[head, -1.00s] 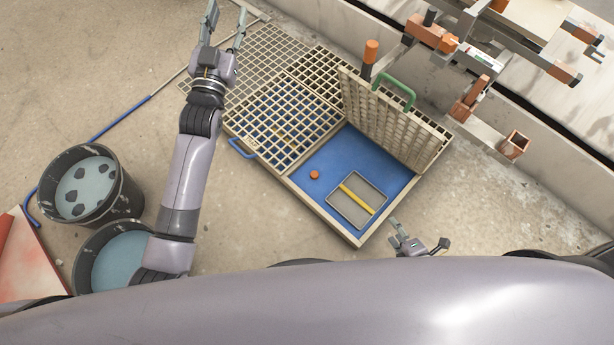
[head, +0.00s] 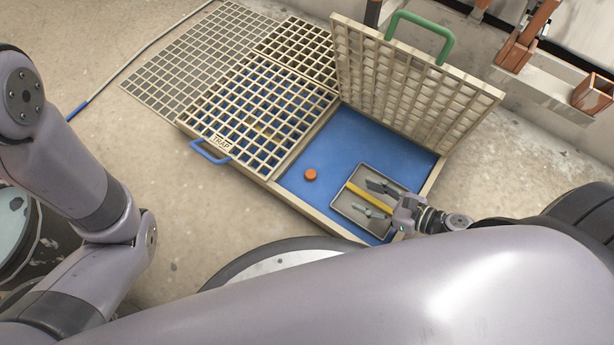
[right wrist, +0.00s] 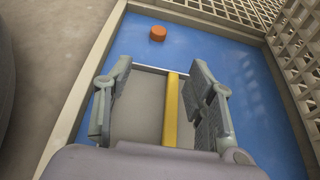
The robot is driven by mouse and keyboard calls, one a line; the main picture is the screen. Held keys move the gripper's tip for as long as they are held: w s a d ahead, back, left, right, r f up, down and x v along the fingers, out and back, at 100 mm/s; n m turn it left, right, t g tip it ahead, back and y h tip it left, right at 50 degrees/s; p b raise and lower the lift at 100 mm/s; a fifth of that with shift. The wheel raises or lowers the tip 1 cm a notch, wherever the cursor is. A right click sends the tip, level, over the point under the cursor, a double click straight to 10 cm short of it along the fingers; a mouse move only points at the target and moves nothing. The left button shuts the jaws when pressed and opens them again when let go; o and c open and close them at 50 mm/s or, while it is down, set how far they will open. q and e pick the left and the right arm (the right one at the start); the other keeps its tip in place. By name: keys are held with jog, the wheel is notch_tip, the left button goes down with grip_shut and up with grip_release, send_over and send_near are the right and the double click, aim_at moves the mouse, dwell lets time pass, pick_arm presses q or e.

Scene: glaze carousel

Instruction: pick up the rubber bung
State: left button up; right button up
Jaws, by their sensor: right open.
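The rubber bung appears to be the small orange-red round piece (head: 311,175) on the blue floor (head: 350,130) of the open trap compartment. It also shows in the right wrist view (right wrist: 158,33), beyond my fingertips and slightly left of centre. My right gripper (head: 374,198) is open and empty, over the shallow grey tray (head: 345,207) with a yellow bar (head: 360,194). In the right wrist view, the fingers (right wrist: 160,68) stand apart on either side of part of the tray and bar. The bung is clear of the fingers. My left gripper is out of view.
A raised grid lid with a green handle (head: 421,34) stands along the compartment's far right side. A closed grid panel (head: 262,110) lies to the left, with a blue handle (head: 210,152). The compartment has a low pale rim. The blue floor around the bung is clear.

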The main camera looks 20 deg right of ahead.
jog(key=b, duration=0.4)
send_near(314, 176)
jog(key=x, duration=0.3)
jog(key=shift+w+f, duration=0.2)
jog(key=shift+w, duration=0.15)
jog(key=b+x, duration=0.2)
jog(key=x, duration=0.2)
jog(key=shift+a+f+b, duration=0.1)
jog(key=shift+a+b, duration=0.2)
jog(key=shift+a, duration=0.05)
jog(key=shift+w+a+f, duration=0.1)
jog(key=shift+w+a, duration=0.15)
jog(key=shift+w, duration=0.15)
jog(key=shift+c, duration=0.5)
grip_shut()
